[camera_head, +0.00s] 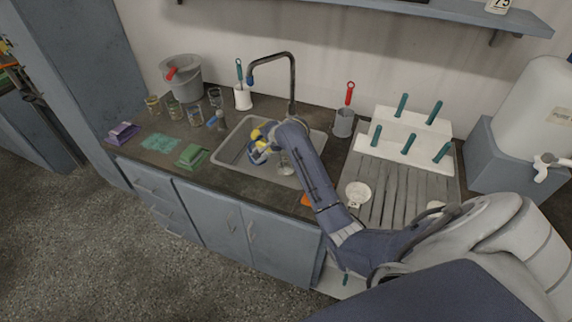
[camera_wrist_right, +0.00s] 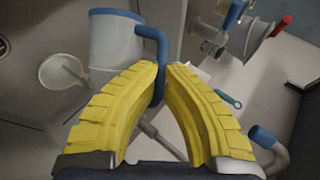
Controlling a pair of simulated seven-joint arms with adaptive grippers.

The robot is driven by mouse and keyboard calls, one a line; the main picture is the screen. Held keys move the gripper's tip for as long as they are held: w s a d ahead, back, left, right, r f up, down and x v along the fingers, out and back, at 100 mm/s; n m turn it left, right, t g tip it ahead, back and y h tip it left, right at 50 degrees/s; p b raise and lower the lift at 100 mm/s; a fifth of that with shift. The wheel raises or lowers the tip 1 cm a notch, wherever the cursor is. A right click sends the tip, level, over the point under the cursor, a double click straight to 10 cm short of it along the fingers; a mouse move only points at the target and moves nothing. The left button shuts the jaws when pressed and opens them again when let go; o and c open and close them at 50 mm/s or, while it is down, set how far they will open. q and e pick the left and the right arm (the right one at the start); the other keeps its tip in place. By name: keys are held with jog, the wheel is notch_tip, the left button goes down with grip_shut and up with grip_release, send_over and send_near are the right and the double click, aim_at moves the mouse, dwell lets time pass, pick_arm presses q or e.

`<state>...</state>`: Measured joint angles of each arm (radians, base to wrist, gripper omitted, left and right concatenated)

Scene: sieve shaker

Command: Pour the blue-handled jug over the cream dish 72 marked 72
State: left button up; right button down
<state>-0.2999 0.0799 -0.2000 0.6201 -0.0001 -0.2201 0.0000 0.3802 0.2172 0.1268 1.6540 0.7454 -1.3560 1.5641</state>
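The blue-handled jug (camera_wrist_right: 115,45) is a pale translucent cup in the right wrist view, with its blue handle between my yellow fingers. My right gripper (camera_wrist_right: 162,66) is shut on that handle. In the head view my right gripper (camera_head: 262,142) is over the sink, and only blue bits of the jug show beside the fingers. Its contents and exact tilt cannot be told. A round cream dish (camera_head: 358,190) with a small tag lies on the ribbed drainboard, right of the gripper. A second pale dish (camera_head: 435,205) is partly hidden by my arm. No number is readable. My left gripper is out of view.
The sink (camera_head: 235,150) has a dark tap (camera_head: 291,80) behind it. A white peg rack (camera_head: 410,132) stands behind the drainboard (camera_head: 400,185).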

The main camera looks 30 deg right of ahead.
jog(key=shift+d+r, duration=0.3)
dwell(0.5)
jog(key=shift+s+d+r+m+y, duration=0.1)
jog(key=shift+d+r+m+y, duration=0.15)
jog(key=shift+d, duration=0.25)
jog(key=shift+s+d+r+m+y, duration=0.1)
jog(key=shift+d+m+y, duration=0.05)
jog(key=shift+d+y, duration=0.25)
jog(key=shift+d+t, duration=0.3)
jog(key=shift+d, duration=0.05)
jog(key=shift+s+d+r, duration=0.1)
jog(key=shift+d, duration=0.1)
jog(key=shift+d+r+m+y, duration=0.25)
jog(key=shift+d+m+y, duration=0.2)
jog(key=shift+d, duration=0.1)
jog(key=shift+n+h, duration=0.75)
jog(key=shift+h, duration=0.15)
jog(key=a, duration=0.1)
jog(key=a+f, duration=0.1)
jog(key=a, duration=0.2)
jog(key=shift+w+a+f, duration=0.25)
jog(key=shift+w+a, duration=0.05)
jog(key=shift+a+f, duration=0.1)
jog(key=shift+f, duration=0.25)
